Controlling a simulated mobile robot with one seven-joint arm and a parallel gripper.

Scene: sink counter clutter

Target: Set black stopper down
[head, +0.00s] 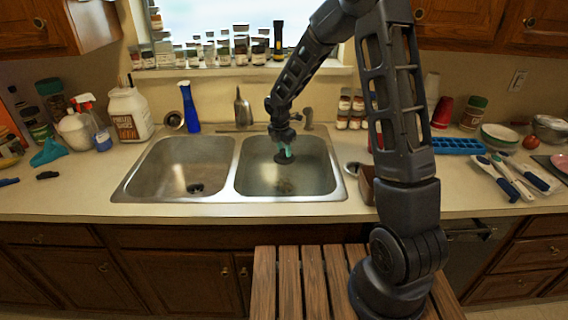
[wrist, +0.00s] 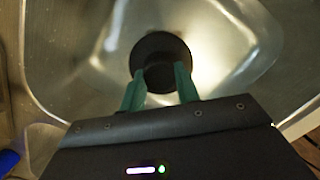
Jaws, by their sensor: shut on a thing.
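The black stopper (wrist: 160,52) is a round dark disc with a raised middle, held between the green fingers of my gripper (wrist: 160,85) in the wrist view. In the head view my gripper (head: 285,153) points down into the right sink basin (head: 312,178), and the stopper (head: 284,159) shows as a dark disc under the fingertips. My gripper is shut on the stopper. I cannot tell whether the stopper touches the basin floor. The right basin's drain is not clearly visible.
The left basin (head: 168,165) is empty, with a dark drain (head: 195,188). A blue bottle (head: 189,108) and a white jug (head: 129,114) stand behind on the left. Spice jars (head: 351,110) stand behind on the right. A brown block (head: 367,184) sits right of the sink.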

